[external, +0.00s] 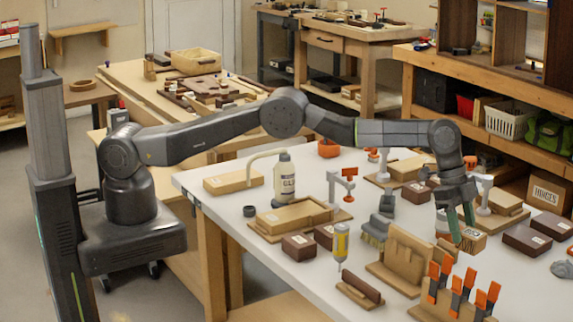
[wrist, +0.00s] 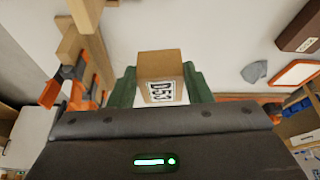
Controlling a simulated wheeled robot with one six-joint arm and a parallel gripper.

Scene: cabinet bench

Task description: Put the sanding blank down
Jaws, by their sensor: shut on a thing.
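My gripper (external: 460,222) is shut on a small light-brown wooden block, the sanding blank (external: 472,240), at the right side of the white bench. In the wrist view the blank (wrist: 160,68) sits between the green fingers (wrist: 160,86). A white label reading about "D53" faces the camera, partly cut off by the gripper body. The gripper points down. I cannot tell for sure whether the blank touches the bench top (external: 395,220) or hangs just above it.
Orange-tipped clamps (external: 465,288) on a wooden rack stand close in front. A wooden angled stand (external: 400,262) is to the left. Dark labelled boxes (external: 527,240) lie to the right. A glue bottle (external: 285,180) stands farther left. Some white bench shows around the blank.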

